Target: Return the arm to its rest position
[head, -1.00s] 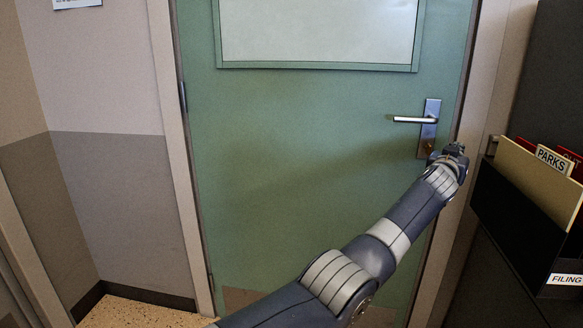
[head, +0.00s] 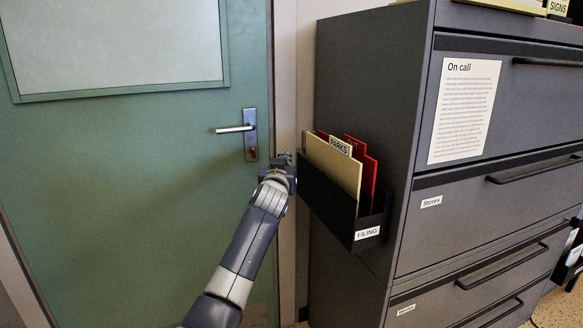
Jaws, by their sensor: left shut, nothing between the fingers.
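My left arm reaches up from the bottom of the head view toward the green door (head: 130,190). My left gripper (head: 283,160) is shut and empty. It shows small and dark at the end of the arm, just right of and below the door's lever handle (head: 235,129) and its metal plate. In the picture it lies between the handle plate and the black filing holder (head: 325,200). I cannot tell whether it touches anything. My right gripper is not in view.
A dark grey filing cabinet (head: 410,240) fills the right side, with a paper sheet (head: 464,110) on its front. The holder on its side carries cream and red folders (head: 335,162). The door appears closed. Speckled floor (head: 553,310) shows at lower right.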

